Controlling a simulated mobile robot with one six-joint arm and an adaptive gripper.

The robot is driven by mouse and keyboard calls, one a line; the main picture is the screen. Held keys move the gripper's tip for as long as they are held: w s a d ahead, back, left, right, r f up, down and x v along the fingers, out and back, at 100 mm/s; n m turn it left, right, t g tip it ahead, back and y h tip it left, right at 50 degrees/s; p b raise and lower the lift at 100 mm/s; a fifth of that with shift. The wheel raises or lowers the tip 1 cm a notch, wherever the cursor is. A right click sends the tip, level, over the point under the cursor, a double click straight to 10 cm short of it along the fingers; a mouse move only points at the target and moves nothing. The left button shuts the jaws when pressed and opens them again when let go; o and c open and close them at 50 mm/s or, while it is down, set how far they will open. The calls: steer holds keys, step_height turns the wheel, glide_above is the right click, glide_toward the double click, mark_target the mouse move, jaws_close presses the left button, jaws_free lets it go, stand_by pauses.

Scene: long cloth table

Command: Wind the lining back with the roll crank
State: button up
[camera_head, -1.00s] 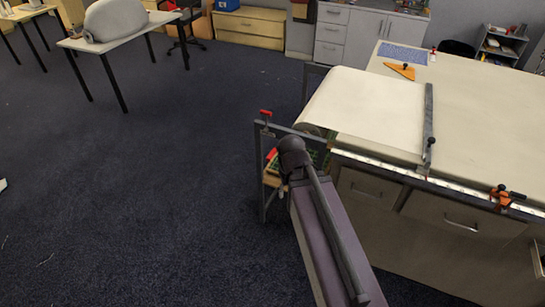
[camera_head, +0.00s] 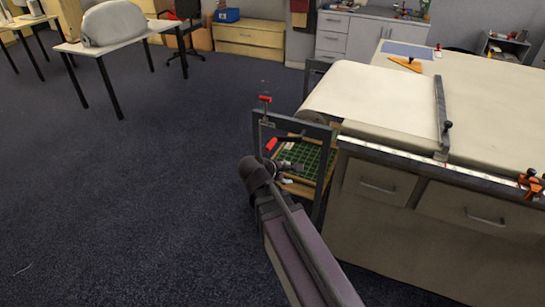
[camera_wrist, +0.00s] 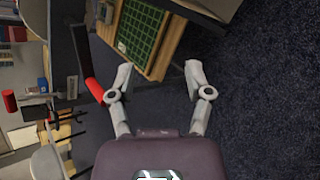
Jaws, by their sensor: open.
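The pale lining (camera_head: 365,95) lies over the left end of the long table and curves down onto a roll (camera_head: 312,117) in a dark frame. A red crank handle (camera_head: 271,144) shows at the frame's near side, and in the wrist view a long red grip (camera_wrist: 95,92) lies just left of my left finger. My gripper (camera_head: 289,166) is low beside the frame. In the wrist view its fingers (camera_wrist: 160,82) are spread apart with nothing between them. I cannot tell whether the left finger touches the red grip.
A green gridded mat (camera_head: 305,160) lies on a wooden shelf inside the frame. A dark straight bar (camera_head: 442,115) crosses the lining, and an orange clamp (camera_head: 530,181) sits on the table edge. Carpet (camera_head: 120,200) is clear at left.

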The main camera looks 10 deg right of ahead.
steer(key=w+a+f+n+t+h+b, duration=0.2)
steer(key=w+a+n+t+b, duration=0.15)
steer(key=n+b, duration=0.3)
steer(key=n+t+b, duration=0.5)
steer(key=n+b, duration=0.1)
steer(key=n, duration=0.3)
glide_toward(271, 145)
steer(key=v, duration=0.3)
steer(key=shift+w+a+f, duration=0.15)
steer(key=shift+w+f, duration=0.15)
steer(key=shift+f, duration=0.1)
steer(key=shift+w, duration=0.1)
steer(key=x, duration=1.3)
steer(key=shift+w+d, duration=0.25)
jaws_close()
steer(key=shift+d, duration=0.2)
steer(key=shift+a+f, duration=0.15)
